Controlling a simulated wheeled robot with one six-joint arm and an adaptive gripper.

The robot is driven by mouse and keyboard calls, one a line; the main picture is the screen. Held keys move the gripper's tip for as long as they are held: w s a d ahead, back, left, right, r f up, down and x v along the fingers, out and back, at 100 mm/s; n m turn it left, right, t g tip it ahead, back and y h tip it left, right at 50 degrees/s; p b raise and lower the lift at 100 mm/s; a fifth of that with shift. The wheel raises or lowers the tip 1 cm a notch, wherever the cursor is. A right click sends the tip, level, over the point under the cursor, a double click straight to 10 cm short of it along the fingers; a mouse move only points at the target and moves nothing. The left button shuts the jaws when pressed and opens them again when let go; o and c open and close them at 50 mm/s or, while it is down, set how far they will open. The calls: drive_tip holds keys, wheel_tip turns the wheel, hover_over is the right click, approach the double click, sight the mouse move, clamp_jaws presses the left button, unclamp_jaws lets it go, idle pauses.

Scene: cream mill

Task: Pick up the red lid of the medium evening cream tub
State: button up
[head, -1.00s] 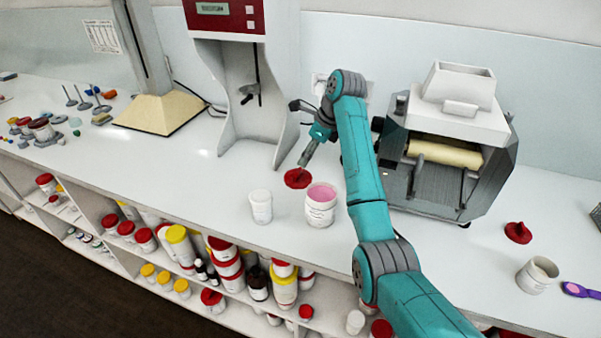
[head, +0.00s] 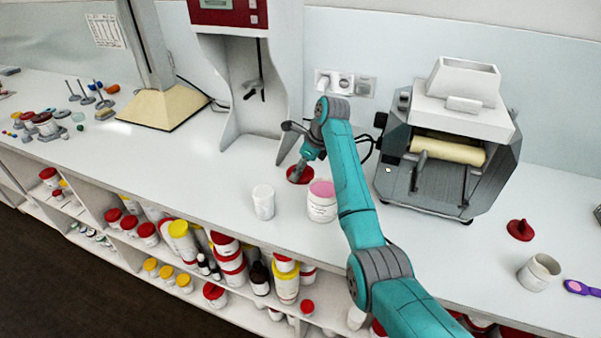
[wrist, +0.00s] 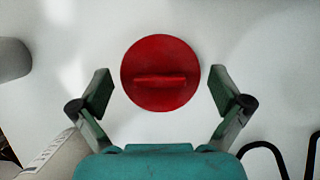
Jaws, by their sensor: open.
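The red lid (head: 299,174) lies on the white counter, just behind an open white tub with pink cream (head: 322,203). In the wrist view the round red lid (wrist: 160,73) shows a raised bar across its top and lies between and slightly beyond my fingertips. My gripper (wrist: 160,90) is open and empty, with one finger on each side of the lid and a gap to both. In the head view my gripper (head: 300,172) points down over the lid and hides part of it. I cannot tell its exact height above the lid.
A white closed container (head: 263,203) stands left of the pink tub. A roller mill (head: 445,150) stands to the right, and a red and white machine (head: 240,90) behind left. Another red lid (head: 520,230) and an empty white tub (head: 538,272) lie on the right counter.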

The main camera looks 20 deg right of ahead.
drive_tip(key=c, duration=0.8)
drive_tip(key=shift+c, duration=0.7)
drive_tip(key=shift+s+f, duration=0.1)
